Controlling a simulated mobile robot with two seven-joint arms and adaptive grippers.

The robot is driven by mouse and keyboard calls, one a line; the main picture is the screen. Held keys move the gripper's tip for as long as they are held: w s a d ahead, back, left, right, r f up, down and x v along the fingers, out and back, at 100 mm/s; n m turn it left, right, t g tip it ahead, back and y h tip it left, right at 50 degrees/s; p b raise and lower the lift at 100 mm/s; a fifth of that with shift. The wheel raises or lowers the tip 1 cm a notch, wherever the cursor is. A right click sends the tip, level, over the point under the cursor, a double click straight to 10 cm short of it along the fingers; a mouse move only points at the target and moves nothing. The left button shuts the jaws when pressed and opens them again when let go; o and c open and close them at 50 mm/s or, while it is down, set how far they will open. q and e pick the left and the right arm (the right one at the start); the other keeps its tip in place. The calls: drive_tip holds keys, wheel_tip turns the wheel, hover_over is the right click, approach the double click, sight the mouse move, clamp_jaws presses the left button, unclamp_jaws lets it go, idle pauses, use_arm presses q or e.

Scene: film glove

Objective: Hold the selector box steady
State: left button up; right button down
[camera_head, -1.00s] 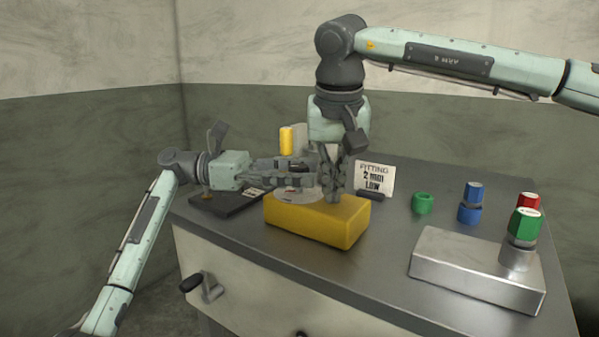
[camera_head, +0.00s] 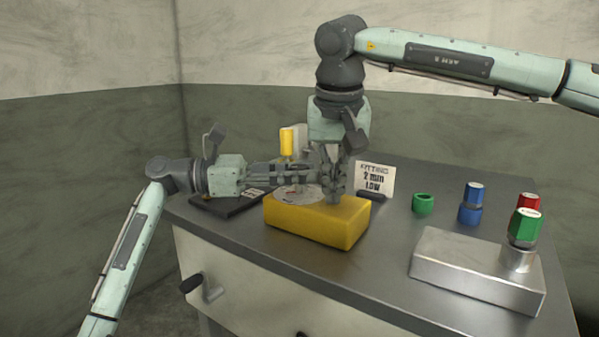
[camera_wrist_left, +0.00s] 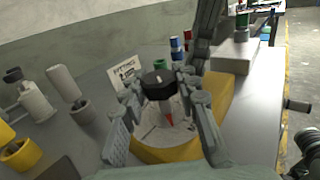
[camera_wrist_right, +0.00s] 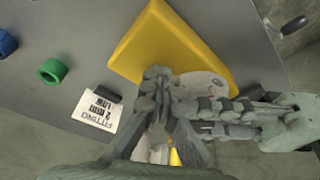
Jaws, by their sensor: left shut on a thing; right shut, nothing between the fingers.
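The yellow selector box (camera_head: 318,224) sits on the grey bench, with a pale round dial (camera_head: 298,195) on top. My left gripper (camera_head: 316,176) reaches in from the left over the dial. In the left wrist view its fingers are shut around a black knob (camera_wrist_left: 158,82) above a red pointer (camera_wrist_left: 169,119). My right gripper (camera_head: 335,194) comes down from above, shut and empty, its fingertips at the box's top beside the dial. It also shows in the right wrist view (camera_wrist_right: 157,76). Whether the tips touch the box is hard to tell. The fingers partly hide the dial.
A white "FITTING 2 mm LOW" card (camera_head: 374,179) stands behind the box. A green ring (camera_head: 422,203), a blue knob (camera_head: 470,206) and a metal block (camera_head: 475,272) with a green knob (camera_head: 525,226) are to the right. A dark plate (camera_head: 226,205) lies left.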

use_arm(q)
drive_tip(key=n+t+y, duration=0.2)
drive_tip(key=n+t, duration=0.1)
drive_tip(key=t, duration=0.1)
drive_tip(key=n+t+y, duration=0.2)
drive_tip(key=n+t, duration=0.1)
drive_tip(key=t, duration=0.1)
drive_tip(key=shift+s+d+f+t, duration=0.15)
drive_tip(key=shift+s+d+t, duration=0.05)
drive_tip(key=shift+t, duration=0.2)
drive_tip(key=n+t+y, duration=0.3)
drive_tip(key=shift+d+y, duration=0.1)
drive_tip(key=shift+y, duration=0.3)
drive_tip(key=shift+n+t, duration=0.3)
drive_tip(key=shift+n, duration=0.2)
drive_tip(key=shift+y, duration=0.5)
drive_tip(key=shift+w, duration=0.1)
drive_tip(key=o, duration=1.2)
drive_tip(key=shift+a, duration=0.25)
drive_tip(key=shift+t, duration=0.3)
drive_tip(key=shift+a, duration=0.1)
